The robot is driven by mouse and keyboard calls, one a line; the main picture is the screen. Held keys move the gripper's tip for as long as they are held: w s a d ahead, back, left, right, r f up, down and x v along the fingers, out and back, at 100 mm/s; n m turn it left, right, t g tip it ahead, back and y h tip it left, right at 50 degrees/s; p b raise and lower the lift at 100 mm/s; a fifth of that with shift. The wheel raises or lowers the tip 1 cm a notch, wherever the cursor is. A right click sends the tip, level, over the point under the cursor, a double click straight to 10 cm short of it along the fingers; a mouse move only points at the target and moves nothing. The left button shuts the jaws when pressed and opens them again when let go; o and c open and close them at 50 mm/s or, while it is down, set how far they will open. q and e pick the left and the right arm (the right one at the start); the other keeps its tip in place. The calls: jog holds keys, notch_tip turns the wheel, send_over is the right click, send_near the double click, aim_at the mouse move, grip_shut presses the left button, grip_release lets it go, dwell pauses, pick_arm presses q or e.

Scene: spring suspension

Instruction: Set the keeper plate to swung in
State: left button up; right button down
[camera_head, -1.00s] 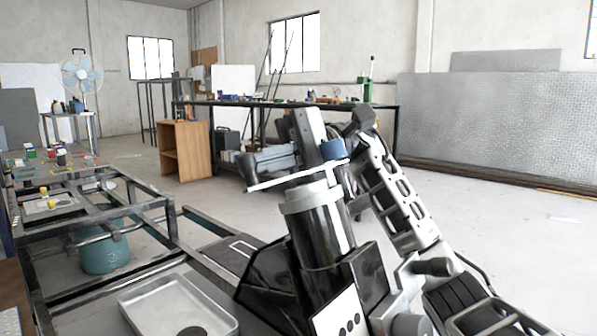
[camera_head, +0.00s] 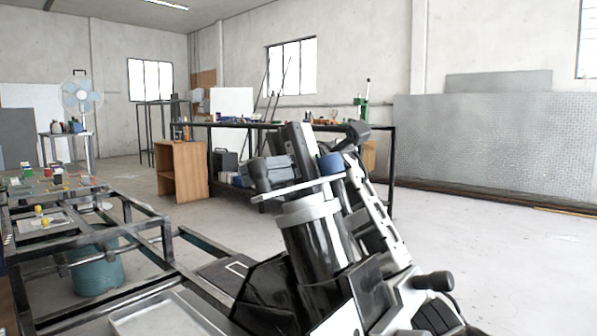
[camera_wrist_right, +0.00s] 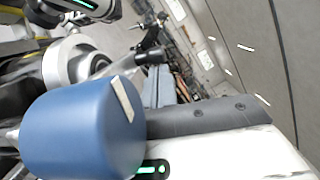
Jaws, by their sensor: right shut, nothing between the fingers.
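I cannot pick out the keeper plate for certain in either view. A light plate (camera_head: 58,221) with yellow knobs (camera_head: 42,219) lies on the dark metal frame at the left of the head view, too small to tell its setting. My right gripper (camera_head: 298,140) is raised in the middle of the head view. It is shut and empty, well apart from that plate. In the right wrist view, a blue cylinder (camera_wrist_right: 85,130) fills the lower left and hides what is behind it. My left gripper is not in view.
A dark metal frame (camera_head: 165,245) stands at left, with a teal bucket (camera_head: 97,272) under it and a shallow metal tray (camera_head: 130,322) at its near end. A wooden cabinet (camera_head: 182,172) and a workbench (camera_head: 392,160) stand behind. The floor at right is clear.

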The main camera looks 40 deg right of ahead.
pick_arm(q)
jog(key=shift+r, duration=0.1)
pick_arm(e)
jog(key=shift+d, duration=0.1)
jog(key=shift+w+d, duration=0.15)
jog(key=shift+d, duration=0.15)
pick_arm(q)
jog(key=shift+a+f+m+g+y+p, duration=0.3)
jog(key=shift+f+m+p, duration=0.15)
jog(key=shift+p, duration=0.35)
pick_arm(e)
jog(key=v, duration=0.6)
jog(key=shift+d, duration=0.35)
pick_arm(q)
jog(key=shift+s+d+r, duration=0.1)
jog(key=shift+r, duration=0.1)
pick_arm(e)
jog(key=shift+w, duration=0.1)
